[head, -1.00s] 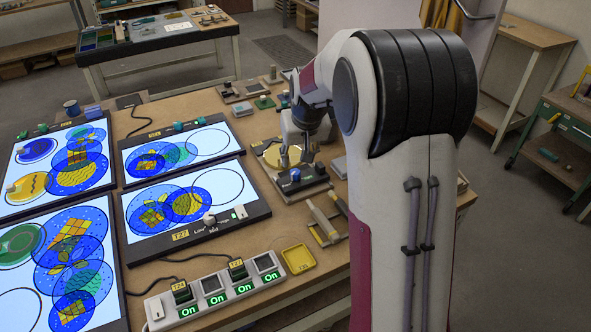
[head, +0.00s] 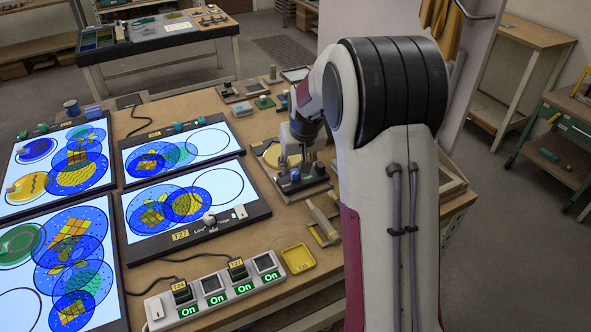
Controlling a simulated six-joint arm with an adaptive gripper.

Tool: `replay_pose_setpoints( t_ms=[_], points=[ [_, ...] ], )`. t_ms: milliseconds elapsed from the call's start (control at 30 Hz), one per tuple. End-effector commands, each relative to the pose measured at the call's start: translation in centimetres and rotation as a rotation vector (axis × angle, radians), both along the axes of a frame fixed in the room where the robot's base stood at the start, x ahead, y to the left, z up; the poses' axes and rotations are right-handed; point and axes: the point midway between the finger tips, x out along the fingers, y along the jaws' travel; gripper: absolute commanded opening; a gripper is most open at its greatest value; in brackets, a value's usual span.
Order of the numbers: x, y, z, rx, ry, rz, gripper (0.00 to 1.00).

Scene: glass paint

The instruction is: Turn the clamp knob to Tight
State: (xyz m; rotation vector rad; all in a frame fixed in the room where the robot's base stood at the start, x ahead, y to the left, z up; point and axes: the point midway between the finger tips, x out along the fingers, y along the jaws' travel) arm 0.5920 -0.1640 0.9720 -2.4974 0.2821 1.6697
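A blue knob (head: 295,174) stands on the front part of a dark clamp board (head: 316,188), at the right of the workbench. I cannot tell whether either finger touches the knob. Any Tight marking is too small to read.
Lit light panels (head: 185,195) with blue and yellow discs fill the left of the bench. A power strip (head: 215,290) with On lights and a yellow tray (head: 298,259) lie in front. Tools (head: 323,222) lie close to the clamp board. Small blocks stand behind it.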

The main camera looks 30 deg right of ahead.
Motion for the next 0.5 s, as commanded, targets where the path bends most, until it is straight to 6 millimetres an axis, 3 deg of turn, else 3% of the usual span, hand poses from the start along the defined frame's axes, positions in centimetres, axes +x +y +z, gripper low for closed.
replay_pose_setpoints(
  t_ms=[200,500],
  points=[
    [0.8,-0.2,-2.0,0.0,0.001,0.0,0.37],
    [1.2,-0.3,-3.0,0.0,-0.001,0.0,0.37]
  ],
)
